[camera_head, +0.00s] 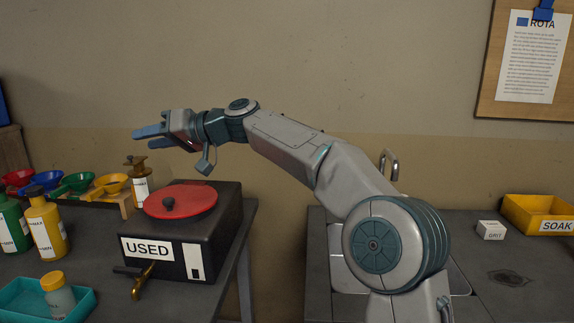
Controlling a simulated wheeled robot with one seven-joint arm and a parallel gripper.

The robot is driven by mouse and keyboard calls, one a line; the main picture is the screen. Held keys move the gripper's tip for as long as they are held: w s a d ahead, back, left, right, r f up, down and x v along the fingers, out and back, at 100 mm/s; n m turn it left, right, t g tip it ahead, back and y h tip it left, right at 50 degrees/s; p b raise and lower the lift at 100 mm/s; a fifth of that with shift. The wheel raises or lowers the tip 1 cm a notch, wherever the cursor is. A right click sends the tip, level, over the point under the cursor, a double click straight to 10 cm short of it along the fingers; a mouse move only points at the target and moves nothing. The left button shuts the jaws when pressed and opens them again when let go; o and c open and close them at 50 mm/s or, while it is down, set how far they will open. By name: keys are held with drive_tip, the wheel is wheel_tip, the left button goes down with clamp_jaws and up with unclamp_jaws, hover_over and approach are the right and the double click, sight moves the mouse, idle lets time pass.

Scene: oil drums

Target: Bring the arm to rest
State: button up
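My gripper (143,139) is at the left end of my outstretched arm, pointing left. Its two blue fingers show apart, with nothing visible between them. It is in the air, above and to the left of the black box marked USED (148,247). A red round lid (181,200) with a dark knob lies on top of that box. The gripper appears clear of everything around it.
Right bench: GRIT box (491,230), yellow SOAK bin (530,208), dark stain (510,279). A gap separates the benches.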

drive_tip(key=s+d+f+m+t+h+p, duration=0.1)
drive_tip(key=s+d+f+h+p, duration=0.1)
drive_tip(key=s+d+f+h, duration=0.3)
drive_tip(key=s+d+f+m+t+h+p, duration=0.1)
drive_tip(key=d+f+m+h+p, duration=0.15)
drive_tip(key=d, duration=0.55)
drive_tip(key=s+d+f+h+p, duration=0.1)
drive_tip(key=s+d+f+h, duration=0.25)
drive_tip(key=d, duration=0.25)
drive_tip(key=s+d+f+m+h+p, duration=0.2)
drive_tip(key=s+d+f, duration=0.2)
drive_tip(key=s+d, duration=0.5)
drive_tip(key=s+d+f+m+h+p, duration=0.2)
drive_tip(key=s+d, duration=0.7)
drive_tip(key=d, duration=0.6)
wheel_tip(320, 180, down, 3)
drive_tip(key=shift+d+r+m+g+h+p, duration=0.1)
drive_tip(key=shift+d+m+g+h+p, duration=0.3)
drive_tip(key=shift+m+p, duration=0.4)
drive_tip(key=shift+w+a, duration=0.2)
drive_tip(key=shift+a, duration=0.2)
drive_tip(key=shift+s+d, duration=0.1)
